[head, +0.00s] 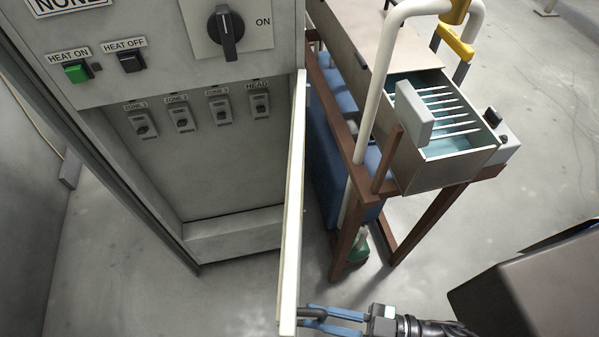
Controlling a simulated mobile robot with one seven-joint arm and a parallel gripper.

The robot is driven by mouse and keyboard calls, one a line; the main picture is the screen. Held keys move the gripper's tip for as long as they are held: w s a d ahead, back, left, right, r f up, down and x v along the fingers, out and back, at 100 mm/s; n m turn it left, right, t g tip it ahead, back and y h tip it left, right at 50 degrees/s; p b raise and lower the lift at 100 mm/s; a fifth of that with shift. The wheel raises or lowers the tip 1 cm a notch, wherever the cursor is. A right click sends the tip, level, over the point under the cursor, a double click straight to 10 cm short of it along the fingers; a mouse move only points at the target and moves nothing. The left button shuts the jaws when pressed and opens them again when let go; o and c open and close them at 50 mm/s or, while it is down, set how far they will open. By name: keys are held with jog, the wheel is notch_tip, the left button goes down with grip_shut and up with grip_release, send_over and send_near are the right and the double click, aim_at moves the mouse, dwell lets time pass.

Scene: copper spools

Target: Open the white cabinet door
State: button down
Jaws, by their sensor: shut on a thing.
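The white cabinet door (293,200) is swung open and shows nearly edge-on, standing out from the right side of the grey cabinet (150,75). The cabinet's recessed inside (225,180) is exposed to its left. My gripper (322,315), with blue fingers, is at the bottom of the picture, just right of the door's near lower edge. It is shut on the dark door handle (311,313). The door's outer face is mostly hidden by the viewing angle.
Right of the door stands a brown-framed bench (436,220) with a metal basin (445,150) and a white pipe (372,110). A blue container (330,150) is beneath it. Bare floor (190,300) lies in front of the cabinet.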

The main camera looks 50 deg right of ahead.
jog(key=shift+s+d+f, duration=0.1)
jog(key=shift+s+d, duration=0.2)
jog(key=shift+d, duration=0.05)
jog(key=c, duration=0.8)
grip_release()
jog(key=shift+c, duration=0.2)
notch_tip(320, 180, up, 10)
jog(key=p, duration=0.1)
jog(key=shift+p, duration=0.3)
jog(key=shift+c, duration=0.2)
